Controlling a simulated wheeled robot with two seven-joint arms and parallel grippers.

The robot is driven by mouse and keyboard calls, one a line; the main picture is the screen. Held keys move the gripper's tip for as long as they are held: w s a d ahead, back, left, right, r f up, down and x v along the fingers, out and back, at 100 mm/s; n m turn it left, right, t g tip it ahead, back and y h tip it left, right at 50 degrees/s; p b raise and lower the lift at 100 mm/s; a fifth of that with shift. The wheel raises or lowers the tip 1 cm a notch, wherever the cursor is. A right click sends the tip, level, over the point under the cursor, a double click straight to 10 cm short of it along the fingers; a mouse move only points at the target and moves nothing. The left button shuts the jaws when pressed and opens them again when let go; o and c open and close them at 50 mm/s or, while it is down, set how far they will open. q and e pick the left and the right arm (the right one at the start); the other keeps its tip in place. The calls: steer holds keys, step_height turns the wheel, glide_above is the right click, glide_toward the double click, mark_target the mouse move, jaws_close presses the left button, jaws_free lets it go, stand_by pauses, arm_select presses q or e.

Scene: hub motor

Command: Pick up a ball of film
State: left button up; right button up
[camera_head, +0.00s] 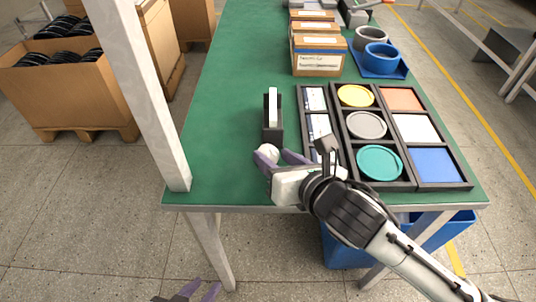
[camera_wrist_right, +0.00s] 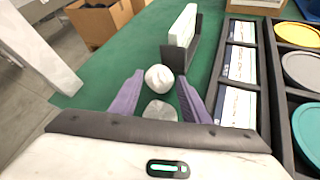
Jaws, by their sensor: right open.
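Two whitish crumpled balls of film show in the right wrist view. The farther ball (camera_wrist_right: 159,78) lies on the green table between the tips of my right gripper (camera_wrist_right: 160,84). The nearer ball (camera_wrist_right: 160,111) is greyer and lies deeper between the fingers, partly hidden by the gripper body. In the head view one white ball (camera_head: 268,152) shows at the purple fingertips of my right gripper (camera_head: 276,157). The right gripper is open, with gaps beside the balls. My left gripper (camera_head: 204,290) is at the bottom edge, below the table, its fingers apart and empty.
A black holder with a white upright block (camera_head: 273,113) stands just beyond the balls. Black trays with coloured lids (camera_head: 366,125) and cards lie to the right. Cardboard boxes (camera_head: 318,55) and blue bins (camera_head: 381,57) stand farther back. A white post (camera_head: 150,90) rises at left. The table's left side is clear.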

steer(key=shift+x, duration=0.95)
steer(key=shift+r, duration=0.1)
steer(key=c, duration=0.7)
steer(key=shift+r, duration=0.1)
